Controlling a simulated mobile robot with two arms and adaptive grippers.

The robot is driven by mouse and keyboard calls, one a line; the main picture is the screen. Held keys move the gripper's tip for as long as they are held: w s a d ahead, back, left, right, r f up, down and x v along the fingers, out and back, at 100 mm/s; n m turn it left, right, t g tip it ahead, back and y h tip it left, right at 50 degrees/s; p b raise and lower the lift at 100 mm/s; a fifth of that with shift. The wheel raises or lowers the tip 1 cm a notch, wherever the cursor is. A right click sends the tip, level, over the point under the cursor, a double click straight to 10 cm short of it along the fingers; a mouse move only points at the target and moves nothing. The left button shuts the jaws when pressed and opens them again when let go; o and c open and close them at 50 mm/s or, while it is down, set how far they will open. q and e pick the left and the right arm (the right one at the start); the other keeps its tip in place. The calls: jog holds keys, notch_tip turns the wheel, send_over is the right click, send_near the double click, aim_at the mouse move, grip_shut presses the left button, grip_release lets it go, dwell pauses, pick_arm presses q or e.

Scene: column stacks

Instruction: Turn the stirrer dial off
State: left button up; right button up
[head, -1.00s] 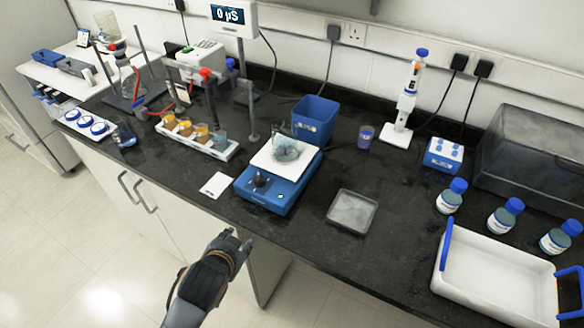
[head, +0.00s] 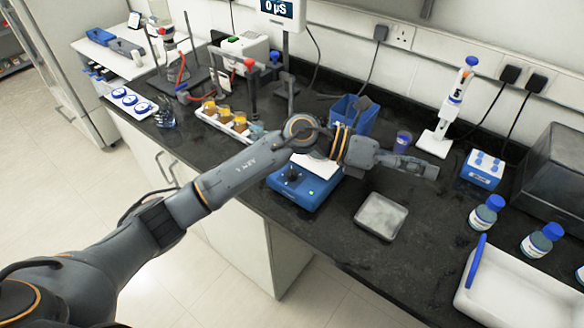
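The blue stirrer (head: 304,196) stands near the bench's front edge. Its dark stirrer dial (head: 292,175) is on the left of its front face, and a small green light (head: 311,193) glows to the right. My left arm crosses above and behind the dial, hiding most of the white top plate (head: 318,168) and whatever stands on it. My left gripper (head: 432,169) points right, past the stirrer and apart from the dial in the picture. I cannot tell how far its fingers are apart. My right gripper is not in view.
A blue bin (head: 367,122) and a purple cup (head: 402,143) stand behind my gripper. A grey square tray (head: 381,216) lies right of the stirrer. A rack of orange-topped beakers (head: 225,123) is to the left. A pipette stand (head: 446,112) is at the back right.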

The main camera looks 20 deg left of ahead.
pick_arm(q)
jog(key=w+a+f+m+g+y, duration=0.1)
jog(key=w+a+f+m+y, duration=0.25)
jog(key=a+f+y, duration=0.3)
notch_tip(320, 180, up, 3)
jog(key=y, duration=1)
send_over(292, 170)
jog(key=shift+m, duration=0.25)
notch_tip(292, 170, down, 12)
jog(key=p, duration=0.4)
jog(key=shift+f+p, duration=0.15)
jog(key=shift+p, duration=0.25)
jog(key=shift+f, duration=0.75)
grip_shut()
